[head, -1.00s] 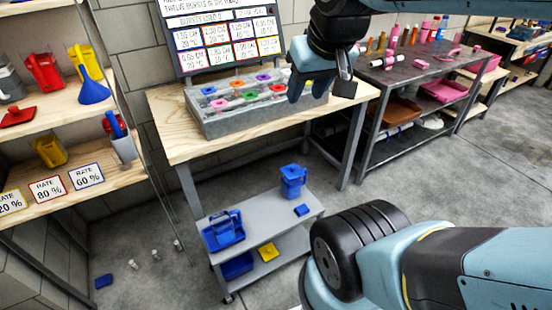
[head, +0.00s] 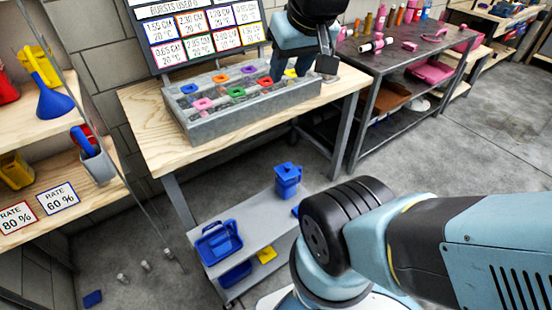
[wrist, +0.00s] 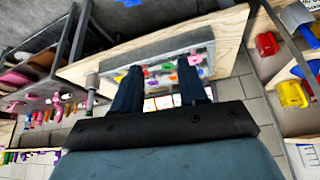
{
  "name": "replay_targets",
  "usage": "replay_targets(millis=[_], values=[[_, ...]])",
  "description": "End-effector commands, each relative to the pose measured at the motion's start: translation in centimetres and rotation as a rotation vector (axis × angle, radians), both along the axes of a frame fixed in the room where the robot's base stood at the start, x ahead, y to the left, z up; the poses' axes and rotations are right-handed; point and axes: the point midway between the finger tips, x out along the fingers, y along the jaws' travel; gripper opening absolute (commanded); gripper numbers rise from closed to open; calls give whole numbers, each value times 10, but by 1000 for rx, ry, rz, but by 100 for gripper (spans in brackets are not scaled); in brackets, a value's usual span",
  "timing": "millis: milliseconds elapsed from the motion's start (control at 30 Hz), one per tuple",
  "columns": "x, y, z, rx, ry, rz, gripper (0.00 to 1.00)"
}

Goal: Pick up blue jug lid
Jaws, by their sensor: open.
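A blue jug (head: 287,181) stands upright on the top shelf of the low grey cart; I cannot tell whether a lid is on it. A small flat blue piece (head: 296,211) lies beside it, now mostly hidden behind my arm. Another flat blue piece (head: 92,298) lies on the floor at the lower left. I cannot tell which is the jug lid. My gripper (wrist: 159,68) is open and empty in the wrist view, its two dark fingers apart. It is high by the workbench, far from the cart, and the wrist view shows no blue lid.
The grey cart (head: 258,228) also holds a blue caddy (head: 218,241) and, lower, a yellow piece (head: 266,254). The wooden workbench (head: 150,128) carries a grey tray (head: 215,128) of coloured pieces. Shelving is at the left, a dark metal table (head: 415,62) at the right. Floor right of the cart is clear.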

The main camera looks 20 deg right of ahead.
Motion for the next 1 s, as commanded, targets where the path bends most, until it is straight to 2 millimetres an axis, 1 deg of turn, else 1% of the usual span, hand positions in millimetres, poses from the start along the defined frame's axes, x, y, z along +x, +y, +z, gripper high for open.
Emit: replay_targets(millis=[133, 167, 267, 367, 467, 567, 733, 867, 1000], values=[[0, 0, 0, 0, 0, 0, 43], [0, 0, 0, 0, 0, 0, 44], [2, 0, 0, -2, 3, 0, 54], [11, -2, -3, -10, 17, -1, 64], [27, -6, -9, -23, 39, -3, 73], [49, -11, -19, -41, 71, 1, 83], [87, -23, -42, -68, 127, 8, 99], [115, -33, -63, -82, 168, 16, 100], [143, -45, -90, -91, 214, 28, 100]])
